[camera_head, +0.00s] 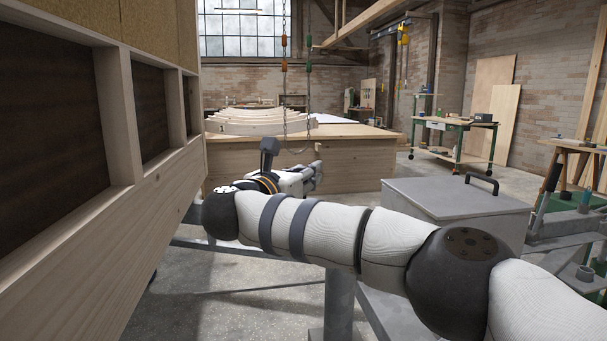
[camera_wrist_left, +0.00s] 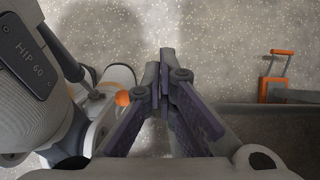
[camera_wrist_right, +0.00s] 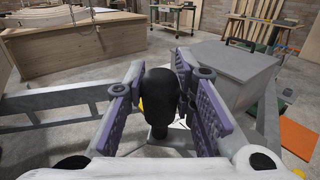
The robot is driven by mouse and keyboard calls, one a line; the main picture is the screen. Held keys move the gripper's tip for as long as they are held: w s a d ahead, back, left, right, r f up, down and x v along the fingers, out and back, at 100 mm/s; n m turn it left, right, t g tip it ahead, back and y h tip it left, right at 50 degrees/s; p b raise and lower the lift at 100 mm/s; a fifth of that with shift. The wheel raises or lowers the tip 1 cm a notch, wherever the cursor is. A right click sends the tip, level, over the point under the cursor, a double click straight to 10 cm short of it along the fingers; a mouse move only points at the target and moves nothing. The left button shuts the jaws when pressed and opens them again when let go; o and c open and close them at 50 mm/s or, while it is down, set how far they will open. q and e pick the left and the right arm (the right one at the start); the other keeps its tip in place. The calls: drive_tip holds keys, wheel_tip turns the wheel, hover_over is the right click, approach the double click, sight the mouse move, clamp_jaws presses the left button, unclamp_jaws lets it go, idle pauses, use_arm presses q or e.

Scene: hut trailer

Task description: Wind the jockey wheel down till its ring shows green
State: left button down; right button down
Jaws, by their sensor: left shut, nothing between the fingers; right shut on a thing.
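In the right wrist view a black hand grip (camera_wrist_right: 160,92) stands upright between the fingers of my right gripper (camera_wrist_right: 158,78), which is shut on it. It appears to be the jockey wheel's crank grip. In the head view my right gripper (camera_head: 316,174) is beyond my wrist, and my arm hides the grip. A grey upright post (camera_head: 338,305) shows below my arm; I cannot tell whether it is the jockey wheel's tube. No ring colour can be made out. My left gripper (camera_wrist_left: 164,58) is shut and empty above the floor in the left wrist view.
The wooden hut wall (camera_head: 60,270) stands close on the left. A grey lidded box (camera_head: 455,197) with a black handle is on the right. Grey frame bars (camera_wrist_right: 60,98) run beside the grip. An orange-handled object (camera_wrist_left: 275,75) lies near my left gripper. A wooden platform (camera_head: 350,158) stands behind.

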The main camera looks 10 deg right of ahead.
drive_tip(key=shift+d, duration=0.15)
drive_tip(key=c, duration=1.3)
unclamp_jaws()
drive_tip(key=shift+d, duration=0.1)
drive_tip(key=shift+s+a, duration=0.3)
drive_tip(key=shift+a, duration=0.05)
drive_tip(key=v, duration=1.1)
drive_tip(key=shift+s, duration=0.15)
drive_tip(key=shift+f, duration=0.1)
